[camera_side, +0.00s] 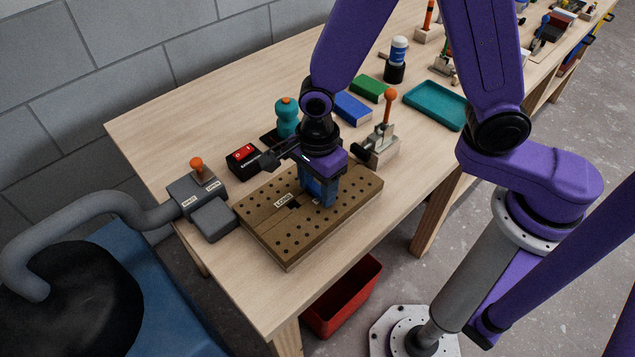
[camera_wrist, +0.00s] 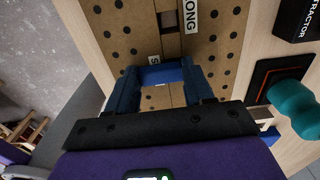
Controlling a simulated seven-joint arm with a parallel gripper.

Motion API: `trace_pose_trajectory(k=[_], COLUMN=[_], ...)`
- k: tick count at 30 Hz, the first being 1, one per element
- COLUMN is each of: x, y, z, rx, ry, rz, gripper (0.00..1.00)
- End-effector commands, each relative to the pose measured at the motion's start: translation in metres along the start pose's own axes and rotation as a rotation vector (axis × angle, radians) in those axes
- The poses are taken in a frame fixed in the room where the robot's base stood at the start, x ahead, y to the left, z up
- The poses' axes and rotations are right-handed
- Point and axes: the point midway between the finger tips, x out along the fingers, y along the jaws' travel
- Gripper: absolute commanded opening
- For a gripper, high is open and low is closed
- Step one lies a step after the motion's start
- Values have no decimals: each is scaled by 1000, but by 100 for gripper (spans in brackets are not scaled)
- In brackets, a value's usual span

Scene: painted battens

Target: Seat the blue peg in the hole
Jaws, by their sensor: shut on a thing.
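The brown board (camera_side: 287,250) lies on the bench, with rows of small round dark holes and a label reading LONG (camera_side: 284,200). A dark rectangular hole (camera_side: 295,205) is beside that label; it also shows in the wrist view (camera_wrist: 168,19), ahead of the fingers. My gripper (camera_side: 318,197) points down over the board, right of the hole in the side view. It is shut on the blue peg (camera_wrist: 160,73), which shows as a blue bar between the blue fingers. The peg's lower end is hidden, and I cannot tell whether it touches the board.
A teal tray (camera_side: 435,104) lies farther right. The bench front is clear.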

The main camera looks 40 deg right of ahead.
Motion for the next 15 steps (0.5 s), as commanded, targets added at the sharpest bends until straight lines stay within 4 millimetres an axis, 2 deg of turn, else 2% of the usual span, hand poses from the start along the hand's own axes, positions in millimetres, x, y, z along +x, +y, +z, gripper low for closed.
trace_pose_trajectory(k=[8, 9, 11, 15], x=[4, 4, 4, 4], y=[0, 0, 0, 0], z=[0, 0, 0, 0], rx=[-1, -1, -1, 0], ry=[1, 0, 0, 0], rz=[1, 0, 0, 0], gripper=[19, 58, 77, 77])
